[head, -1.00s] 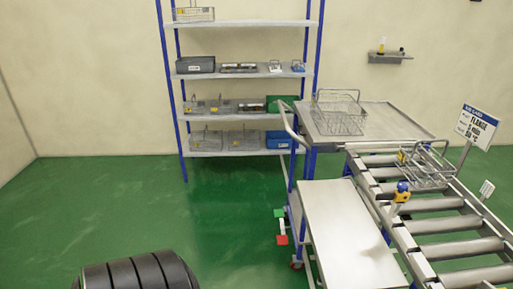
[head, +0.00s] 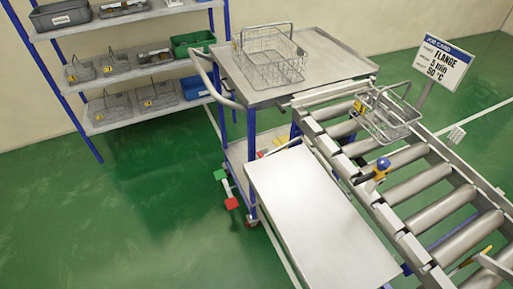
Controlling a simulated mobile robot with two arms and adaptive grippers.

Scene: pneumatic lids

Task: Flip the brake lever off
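A cart (head: 355,66) with a grey top, blue posts and a curved grey handle stands at the end of the roller conveyor. Low on its left side, a bar carries a green pedal (head: 220,174) and a red pedal (head: 231,203), near a caster. A small lever with a blue knob (head: 383,164) and a yellow part stands on the conveyor's near rail. No label shows which of these is the brake lever. The lever positions are too small to judge. Neither of my grippers is in view.
A wire basket (head: 270,65) sits on the cart top and another (head: 388,117) on the conveyor (head: 421,196). A bare grey panel (head: 318,220) lies in front of the cart. Shelving (head: 97,122) stands at the back left. The green floor (head: 110,220) at left is clear.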

